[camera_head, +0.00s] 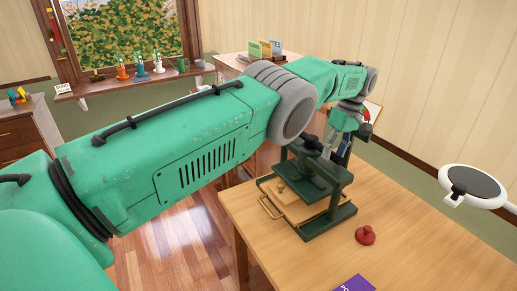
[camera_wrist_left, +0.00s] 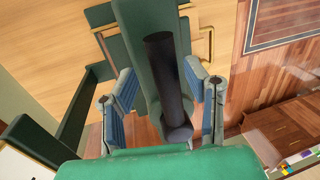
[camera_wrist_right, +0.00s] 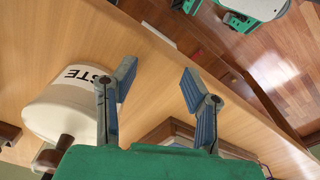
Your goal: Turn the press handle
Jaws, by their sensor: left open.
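The dark green press (camera_head: 328,207) stands on the wooden table in the head view. Its black handle (camera_head: 312,143) is at the top, partly hidden behind my left arm and gripper. In the left wrist view a dark cylindrical bar of the handle (camera_wrist_left: 160,60) runs between the blue-padded fingers of my left gripper (camera_wrist_left: 157,68). These fingers are open, one on each side of the bar, with gaps visible. My right gripper (camera_wrist_right: 158,66) is open and empty above a wooden surface in the right wrist view, and it is outside the head view.
The table (camera_head: 400,240) also holds a red knobbed object (camera_head: 365,235) and a purple book (camera_head: 354,285). A round white-rimmed item (camera_head: 473,186) is at the right.

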